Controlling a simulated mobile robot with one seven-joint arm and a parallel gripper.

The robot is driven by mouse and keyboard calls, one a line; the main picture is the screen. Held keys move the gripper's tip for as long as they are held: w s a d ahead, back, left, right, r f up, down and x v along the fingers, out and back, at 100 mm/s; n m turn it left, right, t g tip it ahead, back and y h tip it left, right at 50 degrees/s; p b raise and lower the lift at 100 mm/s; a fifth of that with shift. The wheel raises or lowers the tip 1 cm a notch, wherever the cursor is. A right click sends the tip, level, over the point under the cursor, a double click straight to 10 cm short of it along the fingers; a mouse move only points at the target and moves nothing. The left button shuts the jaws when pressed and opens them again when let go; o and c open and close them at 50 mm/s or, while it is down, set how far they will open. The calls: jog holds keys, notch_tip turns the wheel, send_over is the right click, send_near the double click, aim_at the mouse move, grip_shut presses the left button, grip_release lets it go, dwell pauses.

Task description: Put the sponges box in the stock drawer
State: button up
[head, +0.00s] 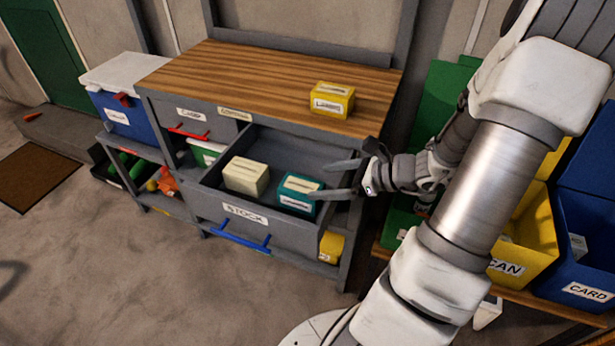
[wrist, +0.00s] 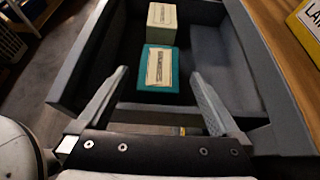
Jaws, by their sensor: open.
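The stock drawer (head: 244,212), grey with a blue handle and a STOCK label, is pulled open under the wooden worktop. A teal box (head: 297,208) with a pale label top and a cream box (head: 245,176) stand inside it. Their labels are too blurred to read, so I cannot tell which is the sponges box. My gripper (head: 338,180) is open and empty at the drawer's right side. In the wrist view the teal box (wrist: 160,68) lies ahead, between the open fingers (wrist: 158,78), apart from them; the cream box (wrist: 162,22) is behind it.
A yellow labelled box (head: 332,99) stands on the worktop (head: 240,83). A red-handled drawer (head: 190,128) is at the left. Yellow CAN (head: 508,268) and blue CARD (head: 587,291) bins stand at the right. A yellow item (head: 331,247) sits below the drawer. Floor in front is clear.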

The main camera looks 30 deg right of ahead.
jog(key=shift+p+v, duration=0.4)
jog(key=shift+v, duration=2)
